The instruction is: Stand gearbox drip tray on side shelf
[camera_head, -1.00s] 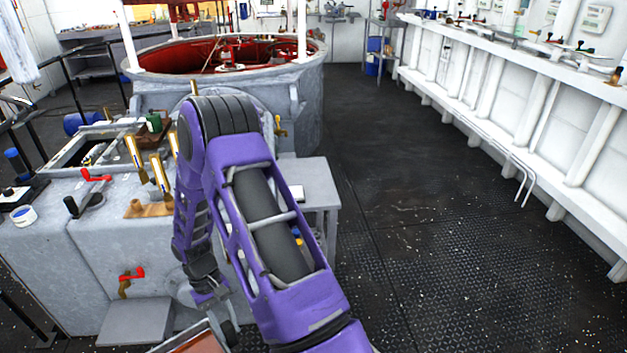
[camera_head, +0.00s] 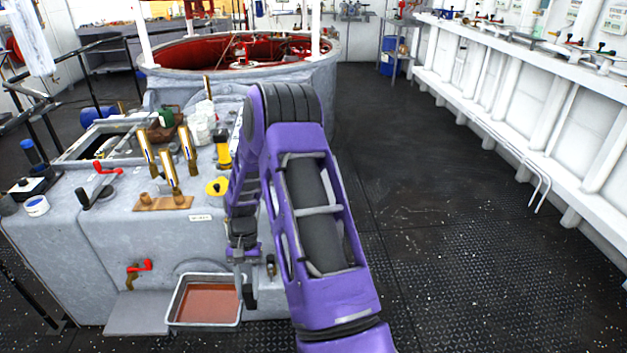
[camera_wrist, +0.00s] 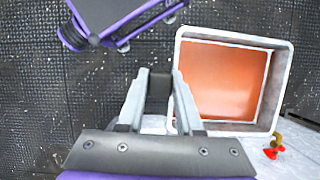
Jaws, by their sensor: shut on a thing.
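The gearbox drip tray (camera_head: 240,313) is a shallow pale metal tray with a reddish-brown, liquid-like surface inside. In the head view it is low in front of the grey gearbox housing (camera_head: 150,235), roughly level. My gripper (camera_head: 245,285) is shut on its right rim. The side shelf is not clearly visible; my arm covers the area right of the housing.
A low grey ledge (camera_head: 138,315) juts from the housing left of the tray. A red-handled valve (camera_head: 140,268) sits above it. Bottles, cups and brass-tipped levers crowd the housing top. Open dark deck (camera_head: 430,250) lies to the right, before the white wall bench (camera_head: 500,90).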

